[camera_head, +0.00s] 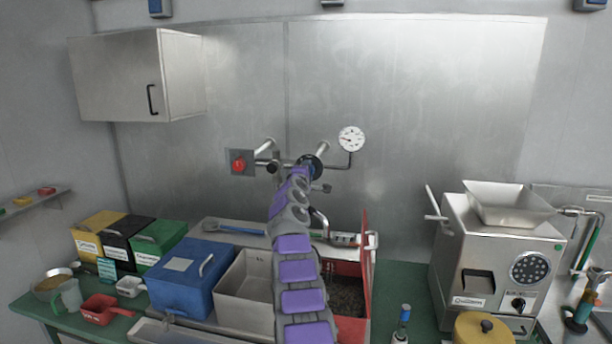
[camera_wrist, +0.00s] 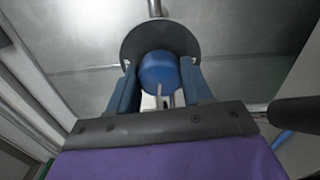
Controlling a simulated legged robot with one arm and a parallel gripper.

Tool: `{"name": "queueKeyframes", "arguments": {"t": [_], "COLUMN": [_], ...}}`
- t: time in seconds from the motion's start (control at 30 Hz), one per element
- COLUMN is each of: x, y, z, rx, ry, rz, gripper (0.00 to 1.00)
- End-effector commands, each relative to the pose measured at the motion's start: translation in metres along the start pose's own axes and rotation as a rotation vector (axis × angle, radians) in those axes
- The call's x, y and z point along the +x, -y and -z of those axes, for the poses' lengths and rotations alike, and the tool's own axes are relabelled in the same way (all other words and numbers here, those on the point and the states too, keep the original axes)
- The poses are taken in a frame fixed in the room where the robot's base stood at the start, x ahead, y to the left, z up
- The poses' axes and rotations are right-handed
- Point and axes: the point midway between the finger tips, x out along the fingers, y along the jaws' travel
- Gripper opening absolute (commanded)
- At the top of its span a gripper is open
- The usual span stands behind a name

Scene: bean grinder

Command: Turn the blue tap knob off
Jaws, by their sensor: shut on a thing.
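The blue tap knob (camera_wrist: 159,69) sits in front of a round dark disc (camera_wrist: 137,40) in the wrist view, with a pale mark on its lower part. My gripper (camera_wrist: 160,78) has one blue finger on each side of the knob and is shut on it. In the head view my purple and grey arm reaches up to the pipes on the metal wall. There my gripper (camera_head: 307,174) is at the dark disc (camera_head: 313,161), and the arm mostly hides the knob.
A red knob (camera_head: 238,163) on a plate is left of the pipes, and a white gauge (camera_head: 351,139) is to the right. Below stand a blue box (camera_head: 190,283), a grey bin (camera_head: 243,289) and a red-walled bin (camera_head: 365,270). A grinder machine (camera_head: 487,262) stands at right.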

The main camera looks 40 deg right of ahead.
Motion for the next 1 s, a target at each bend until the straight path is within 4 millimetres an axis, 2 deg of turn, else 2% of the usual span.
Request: {"name": "queueKeyframes", "arguments": {"t": [1.0], "x": [0.0016], "y": [0.009], "z": [-0.0007], "rx": [0.959], "ry": [0.012], "rz": [0.009], "gripper": [0.19]}}
